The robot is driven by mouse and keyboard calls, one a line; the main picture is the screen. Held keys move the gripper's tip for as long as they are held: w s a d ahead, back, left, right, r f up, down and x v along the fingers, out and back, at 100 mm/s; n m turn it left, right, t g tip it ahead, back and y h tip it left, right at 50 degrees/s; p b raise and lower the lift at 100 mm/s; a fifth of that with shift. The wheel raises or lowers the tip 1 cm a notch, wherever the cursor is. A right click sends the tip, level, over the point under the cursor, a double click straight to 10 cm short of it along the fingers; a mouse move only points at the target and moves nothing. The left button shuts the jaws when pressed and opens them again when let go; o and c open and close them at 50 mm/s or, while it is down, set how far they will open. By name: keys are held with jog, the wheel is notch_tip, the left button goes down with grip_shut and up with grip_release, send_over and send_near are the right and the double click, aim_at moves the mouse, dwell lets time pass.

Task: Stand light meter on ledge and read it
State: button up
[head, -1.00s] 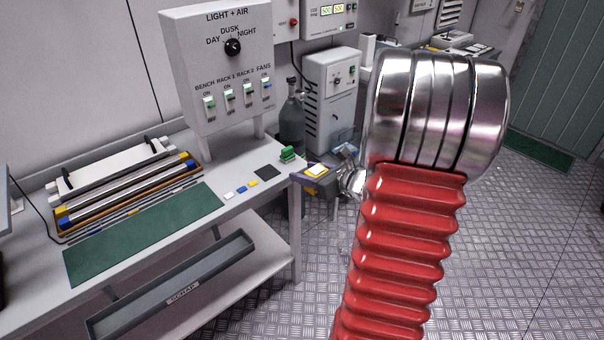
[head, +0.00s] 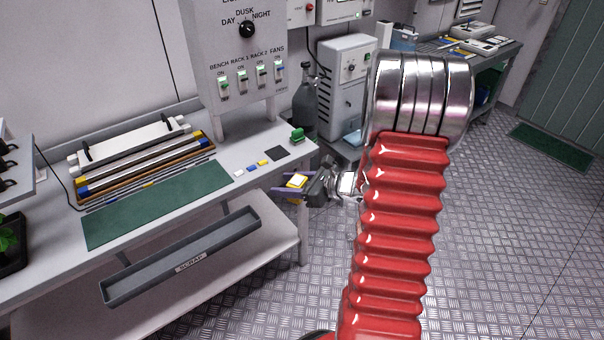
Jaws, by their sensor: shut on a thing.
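My gripper (head: 288,188) is at the right front corner of the white bench, just off its front edge in the picture. It is shut on a small yellow thing with a pale face (head: 297,181), which looks like the light meter. The face is too small to read. The jaws and my arm hide part of it. I cannot tell which surface is the ledge.
The bench (head: 225,158) carries a green mat (head: 160,205), a dark square pad (head: 278,153), small coloured tabs and a green block (head: 297,135). A grey scrap trough (head: 185,255) hangs below. The switch panel (head: 245,70) stands behind.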

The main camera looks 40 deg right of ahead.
jog(key=a+f+n+g+y, duration=0.2)
jog(key=a+f, duration=0.4)
jog(key=a, duration=0.4)
jog(key=a+f+n+g+y, duration=0.2)
jog(key=a+f, duration=0.4)
jog(key=a, duration=0.4)
jog(key=shift+w+a+f+n+y, duration=0.15)
jog(key=shift+a+f+n+y, duration=0.3)
jog(key=shift+n, duration=0.35)
jog(key=shift+d+r, duration=0.1)
jog(key=shift+d, duration=0.05)
